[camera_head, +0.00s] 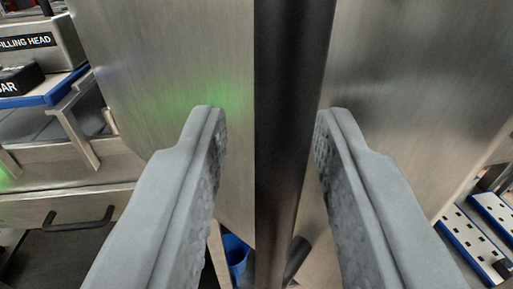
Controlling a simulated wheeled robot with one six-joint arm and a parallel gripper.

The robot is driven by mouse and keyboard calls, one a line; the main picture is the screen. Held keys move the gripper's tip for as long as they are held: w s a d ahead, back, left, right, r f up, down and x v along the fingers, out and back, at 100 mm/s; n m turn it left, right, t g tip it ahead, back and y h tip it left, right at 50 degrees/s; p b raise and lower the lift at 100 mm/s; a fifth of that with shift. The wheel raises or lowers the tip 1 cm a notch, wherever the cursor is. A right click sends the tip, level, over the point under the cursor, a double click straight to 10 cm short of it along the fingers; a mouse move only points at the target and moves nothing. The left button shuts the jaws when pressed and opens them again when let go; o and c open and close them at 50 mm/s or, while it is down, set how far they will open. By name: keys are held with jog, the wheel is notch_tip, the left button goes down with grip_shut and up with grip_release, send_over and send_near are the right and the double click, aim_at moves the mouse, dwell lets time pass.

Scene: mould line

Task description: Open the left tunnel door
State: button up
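A dark, round vertical bar (285,60) runs down the middle of the view, with a short dark stub (296,258) near its lower end. I cannot tell whether it is a door handle or a post. A brushed steel panel (160,60) with a green glow stands left of it, and another steel panel (410,70) stands to the right. Which one is the left tunnel door is not clear. My gripper (269,115) is open, its grey fingers on either side of the bar. The left finger shows a gap to the bar; the right finger appears very close, contact unclear.
At the left are a box labelled "FILLING HEAD" (28,42), a blue-edged shelf (50,93) and a drawer with a dark handle (78,218). Blue-edged perforated plates (470,240) lie at the lower right. A blue object (236,252) shows low behind the bar.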

dwell(0.3)
jog(key=s+a, duration=0.2)
jog(key=s, duration=1.5)
jog(key=shift+s, duration=0.15)
jog(key=shift+a, duration=0.1)
